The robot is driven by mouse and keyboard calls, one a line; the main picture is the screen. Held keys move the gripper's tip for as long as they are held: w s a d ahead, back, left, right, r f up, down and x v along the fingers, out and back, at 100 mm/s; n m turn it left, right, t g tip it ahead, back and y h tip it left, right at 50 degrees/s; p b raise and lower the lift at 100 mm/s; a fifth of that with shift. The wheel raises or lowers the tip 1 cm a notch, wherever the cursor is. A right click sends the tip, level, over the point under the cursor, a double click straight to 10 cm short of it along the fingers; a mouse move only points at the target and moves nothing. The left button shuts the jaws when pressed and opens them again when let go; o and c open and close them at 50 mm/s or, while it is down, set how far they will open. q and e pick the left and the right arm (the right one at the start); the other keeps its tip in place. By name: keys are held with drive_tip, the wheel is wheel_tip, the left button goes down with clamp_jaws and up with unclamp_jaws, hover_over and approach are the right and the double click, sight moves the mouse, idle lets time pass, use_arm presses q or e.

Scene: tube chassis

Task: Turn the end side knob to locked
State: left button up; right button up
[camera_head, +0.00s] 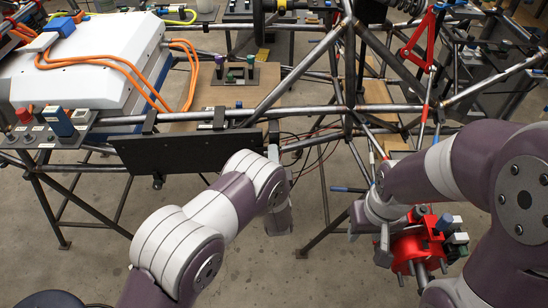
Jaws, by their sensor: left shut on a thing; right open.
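A black panel (185,150) hangs along the near chassis tube. A small dark knob (157,182) sticks out below its left part. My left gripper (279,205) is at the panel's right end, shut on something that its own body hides. From its place this looks like the end side knob, but its turned position cannot be seen. My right gripper (368,238) is open, beside a red round part (420,250) with several coloured blocks on it. I cannot tell whether they touch.
A white battery case (85,65) with orange cables is at the upper left. A row of small switches (45,130) sits on the left tube. Steel chassis tubes (300,75) cross the middle and right. A wooden board (225,92) holds small coloured knobs. Bare floor shows below.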

use_arm(q)
drive_tip(key=shift+f+m, duration=0.1)
drive_tip(key=shift+m, duration=0.5)
drive_tip(key=o, duration=1.1)
drive_tip(key=shift+c, duration=0.2)
drive_tip(key=s, duration=1.2)
drive_tip(key=shift+s+d, duration=0.35)
drive_tip(key=shift+s, duration=0.05)
